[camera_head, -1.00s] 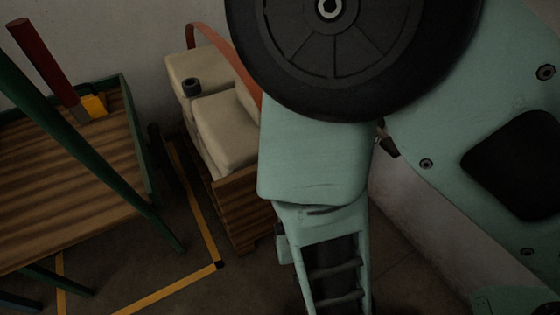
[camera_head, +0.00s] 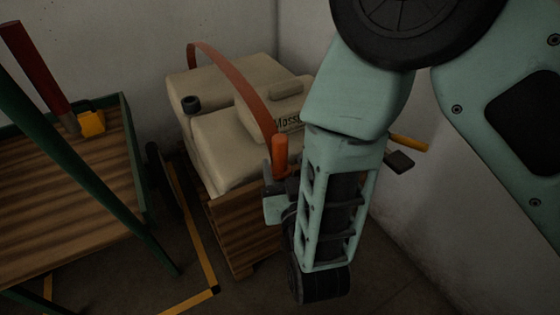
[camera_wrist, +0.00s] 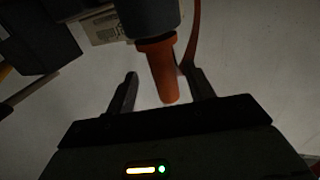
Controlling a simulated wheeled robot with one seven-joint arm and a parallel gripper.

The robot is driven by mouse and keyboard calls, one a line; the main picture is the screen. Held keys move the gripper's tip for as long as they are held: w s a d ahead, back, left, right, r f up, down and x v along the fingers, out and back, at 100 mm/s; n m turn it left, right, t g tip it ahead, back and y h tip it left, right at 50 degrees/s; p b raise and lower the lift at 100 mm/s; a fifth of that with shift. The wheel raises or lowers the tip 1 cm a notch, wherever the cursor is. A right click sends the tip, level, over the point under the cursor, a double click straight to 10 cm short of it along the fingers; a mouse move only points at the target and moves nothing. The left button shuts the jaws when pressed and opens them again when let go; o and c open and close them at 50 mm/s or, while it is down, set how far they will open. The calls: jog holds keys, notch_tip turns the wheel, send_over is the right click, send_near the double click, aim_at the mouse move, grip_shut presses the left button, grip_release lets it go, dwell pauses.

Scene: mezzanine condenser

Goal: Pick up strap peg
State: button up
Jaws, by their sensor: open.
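The strap peg (camera_head: 280,149) is an orange upright pin at the near end of the red strap (camera_head: 236,68), beside the beige bale-like container. In the wrist view the orange peg (camera_wrist: 161,72) shows below a dark grey cylinder, between my two fingers. My gripper (camera_wrist: 163,78) is open, with a finger on each side of the peg and visible gaps on both sides. In the head view my gripper (camera_head: 275,180) is at the peg's lower part, partly hidden behind my wrist. I cannot tell whether a finger touches the peg.
The beige container (camera_head: 233,143) with a black cap (camera_head: 191,104) sits on a wooden crate (camera_head: 238,238). A green-framed slatted cart (camera_head: 124,120) stands at left. A yellow lever (camera_head: 408,142) is at right, near the wall.

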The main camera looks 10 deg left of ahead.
jog(key=shift+b+x, duration=0.85)
jog(key=shift+x, duration=1.85)
jog(key=shift+s+a+r, duration=0.1)
jog(key=shift+a+r, duration=0.05)
jog(key=c, duration=1.1)
